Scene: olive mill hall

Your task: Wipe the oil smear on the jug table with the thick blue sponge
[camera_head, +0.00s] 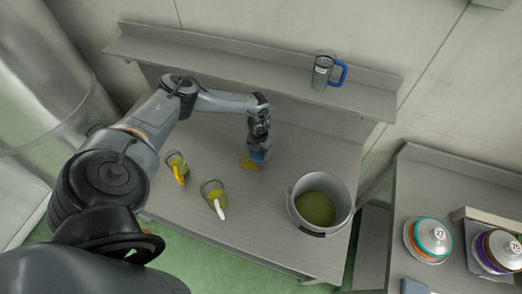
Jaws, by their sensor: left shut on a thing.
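The jug table (275,240) is a grey metal table in the middle of the view. My left gripper (259,148) points down over it and is shut on the blue sponge (258,157), of which only a small part shows below the fingers. The yellow oil smear (247,163) lies on the tabletop at the sponge's left edge, and the sponge and gripper may hide part of it. The sponge is at or very close to the tabletop; exact contact cannot be told. My right gripper is not in view.
A jug with a yellow handle (175,160) and one with a white handle (209,187) stand left of the smear. A steel pot of oil (297,209) stands right. A blue-handled jug (321,73) is on the back shelf (230,63). Another table (398,196) holds round lidded items.

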